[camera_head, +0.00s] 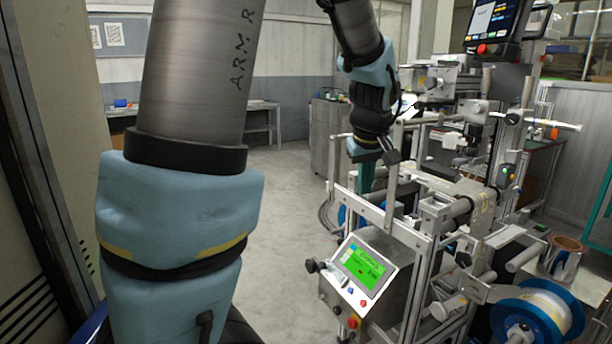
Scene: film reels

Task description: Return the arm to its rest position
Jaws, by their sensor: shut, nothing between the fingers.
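My arm rises large at the left, with a grey tube marked "ARM R" and blue joint covers, leaves the top of the picture and comes back down near the middle. My gripper (367,187) hangs below the dark wrist, pointing down just behind the frame of the machine (403,233). It is small and partly hidden by that frame. It looks shut and empty. I cannot tell whether it touches the machine.
The machine's green-screen panel (362,268) stands below the gripper. A blue-rimmed reel (538,317) is at lower right, and a monitor (494,22) at upper right. A grey cabinet (328,138) stands behind. The floor (290,200) between arm and machine is clear.

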